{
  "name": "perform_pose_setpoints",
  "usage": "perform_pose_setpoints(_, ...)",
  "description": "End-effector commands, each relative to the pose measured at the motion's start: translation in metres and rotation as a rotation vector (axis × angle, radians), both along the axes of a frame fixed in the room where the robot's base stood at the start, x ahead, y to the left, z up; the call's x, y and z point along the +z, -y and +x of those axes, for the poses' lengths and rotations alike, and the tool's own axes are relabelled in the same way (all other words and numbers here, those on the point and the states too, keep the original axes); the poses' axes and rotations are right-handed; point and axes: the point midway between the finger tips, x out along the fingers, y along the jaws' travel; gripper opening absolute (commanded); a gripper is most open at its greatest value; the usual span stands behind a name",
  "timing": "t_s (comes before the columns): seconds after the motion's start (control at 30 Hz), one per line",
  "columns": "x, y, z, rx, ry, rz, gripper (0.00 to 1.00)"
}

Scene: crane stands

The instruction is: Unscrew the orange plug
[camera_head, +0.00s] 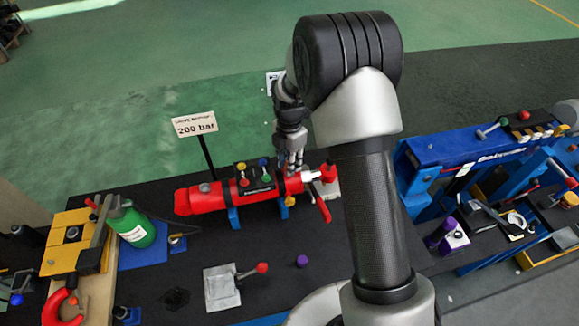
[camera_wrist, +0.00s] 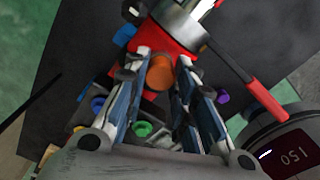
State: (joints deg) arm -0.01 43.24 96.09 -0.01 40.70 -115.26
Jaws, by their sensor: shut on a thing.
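The orange plug (camera_wrist: 160,75) is a round orange cap on the red cylinder body (camera_wrist: 172,34) in the wrist view. My gripper (camera_wrist: 163,66) has one finger on each side of the plug, its fingertips closed against it. In the head view the red cylinder (camera_head: 208,199) lies on blue supports on the dark bench. My gripper (camera_head: 293,163) reaches down to its right part. The plug itself is hidden there behind my gripper.
Colored knobs (camera_head: 243,182) stand just left of my gripper, and a red lever (camera_head: 323,211) sticks out at right. A sign reading 200 bar (camera_head: 194,124) stands behind. A green bottle (camera_head: 133,227) is at left, a blue press (camera_head: 470,150) at right.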

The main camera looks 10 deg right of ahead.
Motion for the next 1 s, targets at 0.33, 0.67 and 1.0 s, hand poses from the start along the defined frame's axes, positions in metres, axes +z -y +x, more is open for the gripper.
perform_pose_setpoints(0.33,0.0022,-0.0001,0.0022,0.242,0.006,0.000,0.00)
perform_pose_setpoints(0.67,0.0024,-0.0002,0.0022,0.369,0.006,-0.001,0.00)
perform_pose_setpoints(1.0,0.0026,-0.0002,0.0022,0.691,0.007,-0.002,0.00)
